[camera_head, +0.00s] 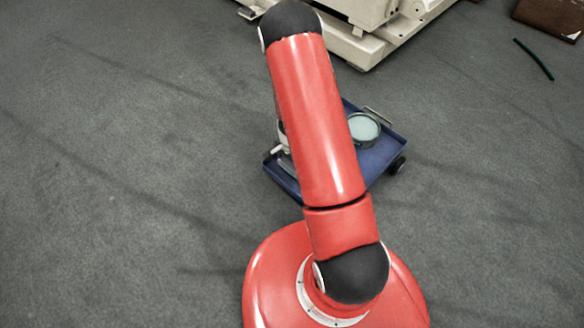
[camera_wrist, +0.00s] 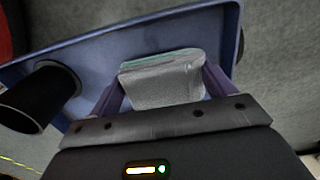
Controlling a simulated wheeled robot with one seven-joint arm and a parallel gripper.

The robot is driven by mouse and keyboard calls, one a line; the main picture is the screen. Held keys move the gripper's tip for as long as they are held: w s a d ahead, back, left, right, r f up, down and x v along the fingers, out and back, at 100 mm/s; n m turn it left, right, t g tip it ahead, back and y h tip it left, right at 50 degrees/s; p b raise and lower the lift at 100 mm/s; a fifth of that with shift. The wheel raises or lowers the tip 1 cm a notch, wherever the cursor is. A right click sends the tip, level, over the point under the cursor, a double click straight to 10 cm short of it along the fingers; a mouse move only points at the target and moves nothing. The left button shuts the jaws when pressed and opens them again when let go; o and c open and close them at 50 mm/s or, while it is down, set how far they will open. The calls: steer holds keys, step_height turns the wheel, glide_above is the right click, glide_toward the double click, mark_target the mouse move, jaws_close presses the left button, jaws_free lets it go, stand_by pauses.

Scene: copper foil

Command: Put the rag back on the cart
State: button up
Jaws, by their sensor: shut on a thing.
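The cart (camera_head: 378,160) is a low blue tray on dark wheels. In the head view it stands on the floor, partly hidden behind my red arm. Its blue bed and raised rim (camera_wrist: 160,25) also fill much of the wrist view. The rag (camera_wrist: 165,88) is a grey folded piece with a green stripe along its top edge. My gripper (camera_wrist: 163,74) is shut on it, with a purple finger on each side. The rag shows in front of the blue bed; I cannot tell whether it touches it.
A round pale-green dish (camera_head: 362,128) sits on the cart, and a pale item (camera_head: 282,147) shows left of my arm. A dark cylinder (camera_wrist: 38,95) is left of my gripper. A cream machine (camera_head: 375,28) stands behind. A green strip (camera_head: 534,59) lies far right. Floor left is clear.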

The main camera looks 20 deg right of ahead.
steer(key=shift+f, duration=1.05)
steer(key=shift+f, duration=0.1)
